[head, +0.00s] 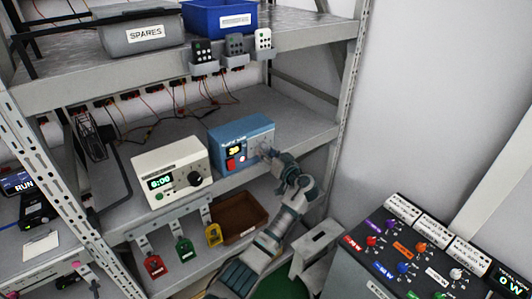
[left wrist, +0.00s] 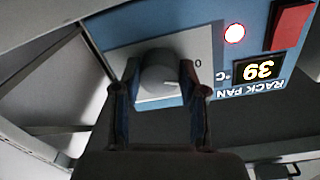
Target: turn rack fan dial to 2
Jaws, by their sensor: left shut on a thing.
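The blue rack fan box (head: 228,133) stands on the middle shelf in the head view, with a lit display, a red switch and a dial plate. In the left wrist view the box (left wrist: 243,40) appears upside down, with "RACK FAN" and 39 °C showing. Its grey dial (left wrist: 158,76) sits between the fingers of my left gripper (left wrist: 158,95), which is shut on it. A "0" shows beside the dial; other marks are hidden or too small to read. In the head view my left gripper (head: 270,155) covers the dial. My right gripper is not in view.
A cream timer box (head: 170,172) reading 6:00 stands left of the fan box. Coloured tags (head: 184,250) hang below the shelf edge, near a brown bin (head: 240,215). A panel of coloured knobs (head: 410,250) stands at lower right.

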